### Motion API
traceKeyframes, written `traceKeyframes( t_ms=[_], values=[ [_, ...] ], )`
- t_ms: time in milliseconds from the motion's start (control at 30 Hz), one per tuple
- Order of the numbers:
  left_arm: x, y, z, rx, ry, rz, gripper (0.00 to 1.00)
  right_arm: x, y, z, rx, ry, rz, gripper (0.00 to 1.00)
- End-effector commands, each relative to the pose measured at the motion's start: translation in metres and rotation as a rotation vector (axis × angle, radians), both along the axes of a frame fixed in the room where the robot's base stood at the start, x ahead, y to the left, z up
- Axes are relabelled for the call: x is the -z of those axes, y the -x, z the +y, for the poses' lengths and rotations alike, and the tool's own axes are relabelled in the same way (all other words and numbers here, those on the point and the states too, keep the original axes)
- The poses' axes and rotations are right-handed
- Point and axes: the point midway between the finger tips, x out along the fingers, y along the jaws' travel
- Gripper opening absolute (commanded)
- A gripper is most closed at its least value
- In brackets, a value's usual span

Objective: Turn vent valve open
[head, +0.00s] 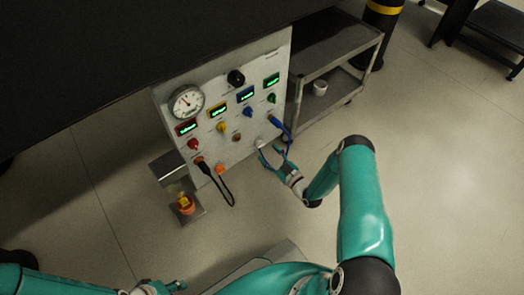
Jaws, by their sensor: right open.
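A pale upright panel (225,160) carries a dial gauge (186,102), several lit displays and coloured knobs. Its labels are too small to read, so I cannot tell which control is the vent valve. A black round knob (236,77) sits near the top. A small pale knob (260,143) sits at the lower right. My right gripper (273,157) is open in front of the panel's lower right corner, close to that pale knob; contact cannot be told. My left gripper (165,288) is low at the bottom edge, away from the panel, its jaws unclear.
A small stand with an orange-yellow item (185,203) is at lower left. A grey cart (318,65) with a white cup (320,88) stands to the right.

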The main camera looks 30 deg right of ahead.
Motion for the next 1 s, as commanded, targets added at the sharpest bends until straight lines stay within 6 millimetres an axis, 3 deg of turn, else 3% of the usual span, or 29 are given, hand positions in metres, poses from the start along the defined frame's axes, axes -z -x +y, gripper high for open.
traceKeyframes(
  t_ms=[100,300,667,1000],
  values=[
    [0.011,0.0,0.0,0.0,0.0,0.0,0.4,0.002,-0.022,0.002,-0.002,0.001,-0.003,0.61],
    [0.018,0.0,0.0,0.0,0.0,0.0,0.4,0.001,-0.042,0.004,-0.001,0.001,-0.001,0.61],
    [0.018,0.0,0.0,0.0,0.0,0.0,0.4,0.0,-0.046,0.004,0.0,-0.001,0.0,0.61],
    [0.018,0.0,0.0,0.0,0.0,0.0,0.4,0.0,-0.046,0.004,-0.001,-0.001,0.0,0.04]
  ],
)
